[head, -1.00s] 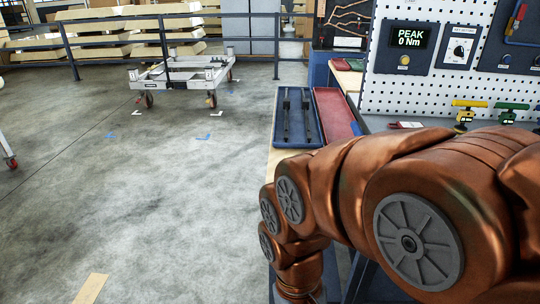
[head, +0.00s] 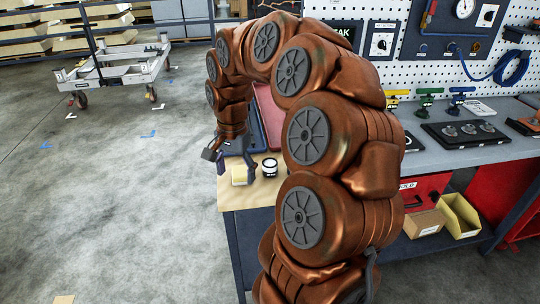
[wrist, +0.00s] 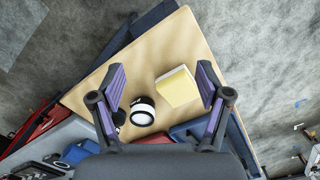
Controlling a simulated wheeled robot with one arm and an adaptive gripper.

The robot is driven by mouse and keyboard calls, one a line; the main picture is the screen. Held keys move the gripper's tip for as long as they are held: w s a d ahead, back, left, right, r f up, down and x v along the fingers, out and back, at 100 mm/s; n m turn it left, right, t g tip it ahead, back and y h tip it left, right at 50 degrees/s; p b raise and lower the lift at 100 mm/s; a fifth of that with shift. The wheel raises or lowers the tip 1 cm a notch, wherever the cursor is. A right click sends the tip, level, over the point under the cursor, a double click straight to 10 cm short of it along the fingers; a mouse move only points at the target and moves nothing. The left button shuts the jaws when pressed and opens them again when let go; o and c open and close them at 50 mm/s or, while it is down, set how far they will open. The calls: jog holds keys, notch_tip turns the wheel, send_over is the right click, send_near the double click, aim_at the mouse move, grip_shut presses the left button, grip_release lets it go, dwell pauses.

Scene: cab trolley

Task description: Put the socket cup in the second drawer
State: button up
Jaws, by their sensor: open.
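The likely socket cup is a small round white-and-black cup (head: 269,168) on the wooden table end. It also shows in the wrist view (wrist: 142,112), upright and nearer the left finger. My gripper (head: 229,163) is open and empty above the table end, just left of the cup. In the wrist view my gripper (wrist: 162,82) has its fingers spread wide, with the cup below and between them. A pale yellow block (wrist: 177,87) lies beside the cup, apart from it, nearer the right finger. I cannot make out the second drawer.
The wooden table end (head: 247,198) has bare room around the cup. Blue and red trays (head: 267,115) lie behind, partly hidden by my arm. A grey bench (head: 465,158) with clamps stands right, a red box (head: 425,187) and yellow bin (head: 460,214) below. A trolley (head: 118,62) stands far left.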

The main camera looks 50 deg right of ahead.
aim_at(270, 162)
jog(key=d+m+p, duration=0.1)
jog(key=d+m, duration=0.1)
jog(key=d, duration=0.2)
jog(key=d+r+m+p, duration=0.1)
jog(key=d+m, duration=0.1)
jog(key=d, duration=0.2)
jog(key=w+d+r+m+p, duration=0.1)
jog(key=d+m, duration=0.1)
jog(key=d, duration=0.3)
jog(key=shift+s+d+f+m, duration=0.1)
jog(key=shift+d+f+m, duration=0.05)
jog(key=shift+f+m, duration=0.15)
jog(key=shift+f+p, duration=1.3)
jog(key=shift+f, duration=2.35)
jog(key=c, duration=1.4)
jog(key=shift+r, duration=0.1)
